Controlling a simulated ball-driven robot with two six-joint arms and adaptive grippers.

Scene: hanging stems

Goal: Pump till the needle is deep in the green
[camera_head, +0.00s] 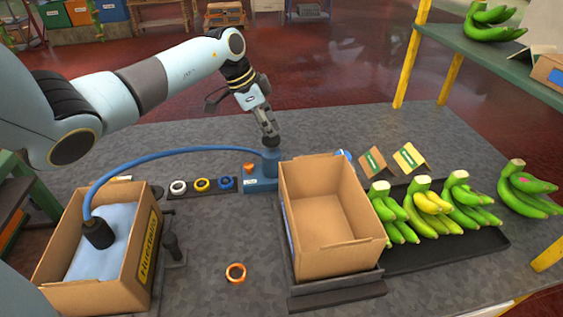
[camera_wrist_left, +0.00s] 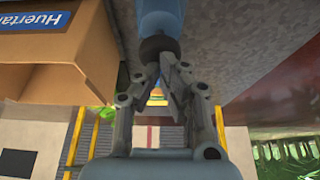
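My left gripper (camera_head: 269,138) points down at the pump's top. Its fingertips (camera_wrist_left: 161,66) are close together at the knob, not spread around it; I cannot tell whether they press it. A blue hose (camera_head: 165,153) runs from the pump to a black nozzle (camera_head: 98,233) on a pale blue bag (camera_head: 112,240) in the left carton (camera_head: 143,258). A blue-white round thing (camera_head: 344,155), perhaps the gauge, is mostly hidden; no needle is readable. My right gripper is out of view.
White, yellow and blue rings (camera_head: 202,185) lie left of the pump. An orange ring (camera_head: 236,273) lies in front, with bare table around it.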

